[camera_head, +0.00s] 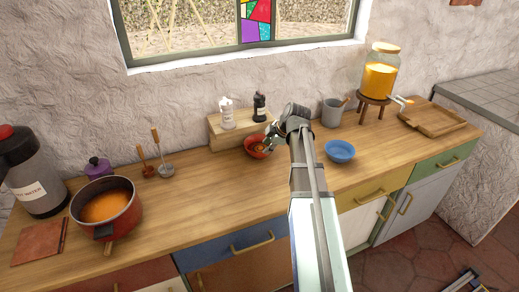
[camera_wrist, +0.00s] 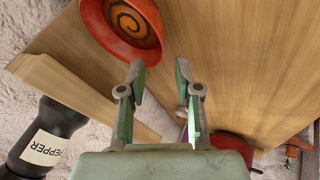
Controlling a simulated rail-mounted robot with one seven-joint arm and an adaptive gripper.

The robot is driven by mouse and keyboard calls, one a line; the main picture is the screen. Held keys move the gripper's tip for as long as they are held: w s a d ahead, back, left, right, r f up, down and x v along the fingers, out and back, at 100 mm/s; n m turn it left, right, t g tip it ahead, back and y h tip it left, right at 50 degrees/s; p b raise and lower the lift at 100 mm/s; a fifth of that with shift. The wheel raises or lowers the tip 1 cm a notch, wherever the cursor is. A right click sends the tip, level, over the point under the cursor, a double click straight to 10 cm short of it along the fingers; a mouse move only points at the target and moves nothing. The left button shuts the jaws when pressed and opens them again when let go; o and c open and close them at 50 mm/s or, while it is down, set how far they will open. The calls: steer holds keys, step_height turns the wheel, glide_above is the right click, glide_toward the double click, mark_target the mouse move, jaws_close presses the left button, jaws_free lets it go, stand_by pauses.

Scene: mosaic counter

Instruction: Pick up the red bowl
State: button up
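The red bowl (camera_head: 257,147) sits on the wooden counter, in front of a small wooden riser, with its right side partly behind my gripper in the head view. In the wrist view the red bowl (camera_wrist: 124,30) is at the top left, cut by the frame edge, with a dark spiral on an orange inside. My gripper (camera_wrist: 160,80) is open, with nothing between its fingers, and the bowl lies beyond the fingertips and to their left. In the head view my gripper (camera_head: 272,134) is just right of the bowl; contact cannot be told.
The riser (camera_head: 228,134) holds a white shaker (camera_head: 226,112) and a black pepper bottle (camera_head: 260,106). A blue bowl (camera_head: 340,151) and a grey mug (camera_head: 332,112) stand to the right. A red pot (camera_head: 123,221) is at left. The counter between pot and red bowl is mostly clear.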

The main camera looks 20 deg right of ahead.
mark_target(260, 153)
steer(key=shift+p+x, duration=1.4)
steer(key=shift+x, duration=3)
jaws_close()
